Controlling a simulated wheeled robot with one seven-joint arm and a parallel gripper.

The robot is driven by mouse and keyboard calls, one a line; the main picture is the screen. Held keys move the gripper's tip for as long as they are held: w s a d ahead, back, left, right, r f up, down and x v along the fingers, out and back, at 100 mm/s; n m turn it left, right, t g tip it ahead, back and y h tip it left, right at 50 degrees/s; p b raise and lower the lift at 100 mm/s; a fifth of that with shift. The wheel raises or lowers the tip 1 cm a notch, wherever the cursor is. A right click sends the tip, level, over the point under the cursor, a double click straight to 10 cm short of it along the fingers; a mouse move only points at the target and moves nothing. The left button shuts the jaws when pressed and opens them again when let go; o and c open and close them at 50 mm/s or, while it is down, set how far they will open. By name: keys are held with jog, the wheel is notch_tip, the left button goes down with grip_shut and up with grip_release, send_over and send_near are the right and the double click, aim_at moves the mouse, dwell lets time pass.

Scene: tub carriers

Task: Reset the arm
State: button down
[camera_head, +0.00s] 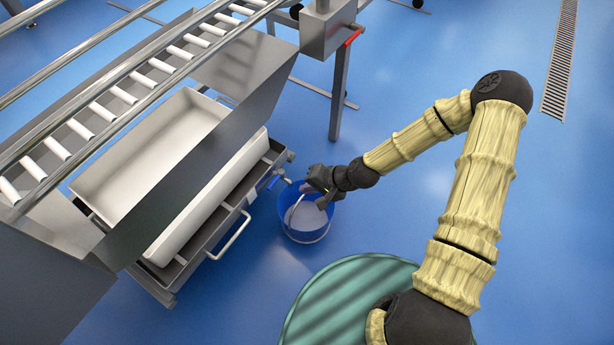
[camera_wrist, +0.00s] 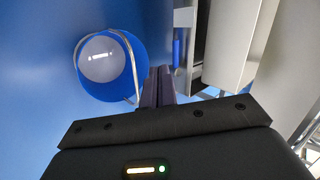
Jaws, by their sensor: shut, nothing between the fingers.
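My arm reaches out from the lower right in the head view, with my gripper (camera_head: 326,188) above the rim of a blue bucket. In the wrist view my gripper (camera_wrist: 157,72) has its fingers shut together with nothing between them. The blue bucket (camera_head: 305,235) stands on the floor and looks light grey inside, with a thin handle. The bucket (camera_wrist: 88,88) also shows to the left of my fingertips in the wrist view, its handle passing close to them. I cannot tell whether the fingers touch the handle.
A steel frame with white tubs (camera_head: 205,205) and a blue-handled valve (camera_head: 278,180) stands left of my gripper. A roller conveyor (camera_head: 125,95) runs above it. A steel post (camera_head: 339,95) stands behind. Open blue floor (camera_head: 430,215) lies right of the bucket.

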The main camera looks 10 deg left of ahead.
jog(key=s+d+r+n+h+p, duration=0.1)
jog(key=d+r+n+h+p, duration=0.15)
jog(key=d+r+h, duration=0.75)
jog(key=s+d+r+t+y+p, duration=0.1)
jog(key=s+d+r, duration=0.2)
jog(key=d+r, duration=0.45)
jog(key=s+d+r+y, duration=0.1)
jog(key=s+d+r, duration=0.25)
jog(key=r, duration=0.65)
jog(key=w+p+v, duration=0.2)
jog(key=p+v, duration=1)
jog(key=w+r+p+v, duration=0.1)
jog(key=w+p+v, duration=0.2)
jog(key=p+v, duration=0.9)
jog(key=w+r+p+v, duration=0.1)
jog(key=w+p+v, duration=0.2)
jog(key=p+v, duration=0.9)
jog(key=shift+w+d+r+p, duration=0.25)
jog(key=shift+d+p, duration=0.1)
jog(key=shift+p, duration=0.65)
